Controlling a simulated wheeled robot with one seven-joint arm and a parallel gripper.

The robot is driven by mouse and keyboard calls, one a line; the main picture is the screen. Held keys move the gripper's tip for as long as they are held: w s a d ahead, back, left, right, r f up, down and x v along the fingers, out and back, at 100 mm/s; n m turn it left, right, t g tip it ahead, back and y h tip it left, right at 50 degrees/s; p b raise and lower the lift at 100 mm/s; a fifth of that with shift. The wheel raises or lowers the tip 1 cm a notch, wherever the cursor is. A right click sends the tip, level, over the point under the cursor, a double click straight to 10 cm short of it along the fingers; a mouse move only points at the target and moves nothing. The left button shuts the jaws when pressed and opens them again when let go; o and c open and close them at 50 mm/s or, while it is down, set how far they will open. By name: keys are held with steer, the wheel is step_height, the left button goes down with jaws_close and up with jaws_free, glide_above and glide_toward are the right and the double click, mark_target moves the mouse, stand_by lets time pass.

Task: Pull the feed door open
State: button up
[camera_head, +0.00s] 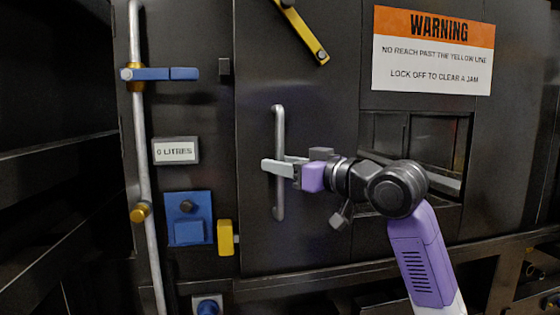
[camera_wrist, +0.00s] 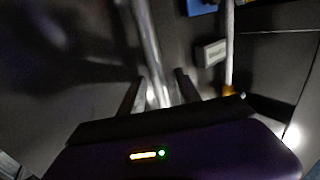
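The feed door appears to be the dark panel (camera_head: 256,100) with a long upright silver handle (camera_head: 279,125). The door sits flush in the machine front, with no gap visible along its edges. My gripper (camera_head: 280,164) is at the middle of the handle, with one finger crossing in front of the bar. In the wrist view the handle (camera_wrist: 150,45) runs between the two fingers of my gripper (camera_wrist: 160,80). The fingers are apart, and some space shows between the bar and the right finger. The exact contact is hard to see.
A yellow bar (camera_head: 305,35) is on the panel's upper part. Left of the door are a silver pipe (camera_head: 142,130) with a blue lever (camera_head: 168,74), a "0 LITRES" label (camera_head: 175,151), a blue box (camera_head: 188,218) and a yellow block (camera_head: 226,238). A warning sign (camera_head: 433,50) hangs at right.

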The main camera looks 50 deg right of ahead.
steer(key=shift+w, duration=0.35)
jaws_close()
stand_by(1.2)
